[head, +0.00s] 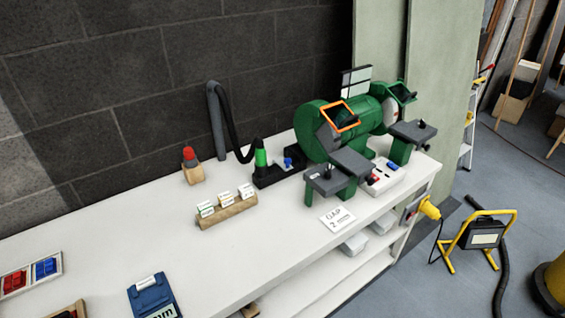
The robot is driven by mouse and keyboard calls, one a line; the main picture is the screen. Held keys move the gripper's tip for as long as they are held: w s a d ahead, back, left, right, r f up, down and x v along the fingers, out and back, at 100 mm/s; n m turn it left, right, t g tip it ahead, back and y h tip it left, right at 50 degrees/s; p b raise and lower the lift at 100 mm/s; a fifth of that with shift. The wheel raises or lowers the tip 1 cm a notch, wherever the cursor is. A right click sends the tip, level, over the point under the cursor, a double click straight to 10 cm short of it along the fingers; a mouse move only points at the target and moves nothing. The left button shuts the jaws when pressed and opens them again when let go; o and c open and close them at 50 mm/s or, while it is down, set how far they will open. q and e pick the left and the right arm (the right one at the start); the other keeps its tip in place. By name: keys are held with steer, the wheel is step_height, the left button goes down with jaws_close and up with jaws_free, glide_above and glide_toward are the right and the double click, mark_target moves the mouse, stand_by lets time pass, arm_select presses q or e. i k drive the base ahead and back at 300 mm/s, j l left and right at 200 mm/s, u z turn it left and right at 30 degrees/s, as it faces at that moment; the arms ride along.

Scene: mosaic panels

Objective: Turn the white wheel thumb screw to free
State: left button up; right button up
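A green bench grinder (368,118) stands at the far right end of the white bench. Its near left wheel (328,137) looks grey and sits below an orange-framed shield (340,115). A grey tool rest (352,162) is in front of that wheel, with another grey plate (325,183) to its left. The right tool rest (413,133) carries a small dark knob (422,124). Neither of my grippers is in view.
A "GAP 2 mm" card (338,218) lies before the grinder. A wooden card rack (227,210), a red-topped block (191,167) and a blue device (153,300) are on the bench. A white box with a red switch (386,179) stands near the right edge. The bench middle is clear.

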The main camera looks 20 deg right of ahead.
mark_target(423, 125)
steer(key=z, duration=1.35)
steer(key=i+l, duration=0.2)
steer(key=l, duration=0.2)
steer(key=i+l, duration=0.25)
steer(key=l+u, duration=0.05)
steer(key=l, duration=0.05)
